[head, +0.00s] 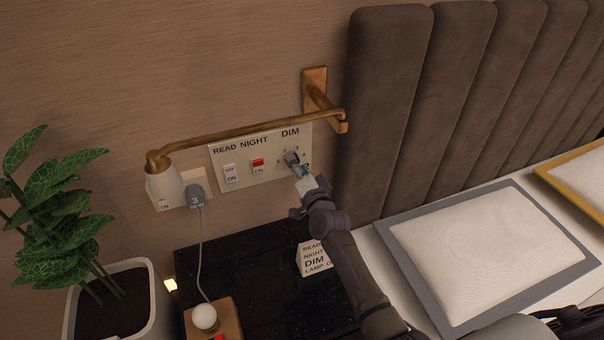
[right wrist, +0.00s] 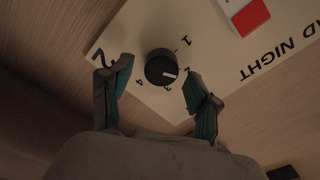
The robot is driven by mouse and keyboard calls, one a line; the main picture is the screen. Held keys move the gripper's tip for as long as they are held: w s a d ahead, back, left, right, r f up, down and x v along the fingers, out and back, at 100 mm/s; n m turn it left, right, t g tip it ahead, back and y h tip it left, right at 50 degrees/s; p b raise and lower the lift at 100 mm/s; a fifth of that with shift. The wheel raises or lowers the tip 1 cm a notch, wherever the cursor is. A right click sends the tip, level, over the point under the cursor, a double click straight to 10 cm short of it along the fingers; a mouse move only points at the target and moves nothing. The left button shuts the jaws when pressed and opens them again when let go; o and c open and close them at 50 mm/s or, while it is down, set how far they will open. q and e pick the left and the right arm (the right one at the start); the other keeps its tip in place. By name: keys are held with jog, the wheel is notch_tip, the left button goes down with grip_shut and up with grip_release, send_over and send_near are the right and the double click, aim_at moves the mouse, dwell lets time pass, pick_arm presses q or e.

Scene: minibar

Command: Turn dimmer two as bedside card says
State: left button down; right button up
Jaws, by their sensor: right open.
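The wall panel (head: 262,160) carries READ, NIGHT and DIM labels. Its dimmer knob (head: 291,157) sits under DIM. In the right wrist view the knob (right wrist: 160,67) is round and black, its white mark pointing right, toward one finger. Small digits ring it; 1, 3 and 4 show, and a larger 2 stands at the left. My right gripper (right wrist: 159,68) is open, with one teal-padded finger on each side of the knob and visible gaps. My left gripper is out of view.
A brass lamp arm (head: 240,129) crosses above the panel, its white shade (head: 165,184) at the left. A grey plug (head: 195,197) and cord hang beside it. A potted plant (head: 60,220) stands left. The padded headboard (head: 385,110) is close on the right.

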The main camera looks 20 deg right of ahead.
jog(key=s, duration=1.1)
jog(key=shift+s+d, duration=0.2)
jog(key=shift+s, duration=0.15)
jog(key=shift+f, duration=0.1)
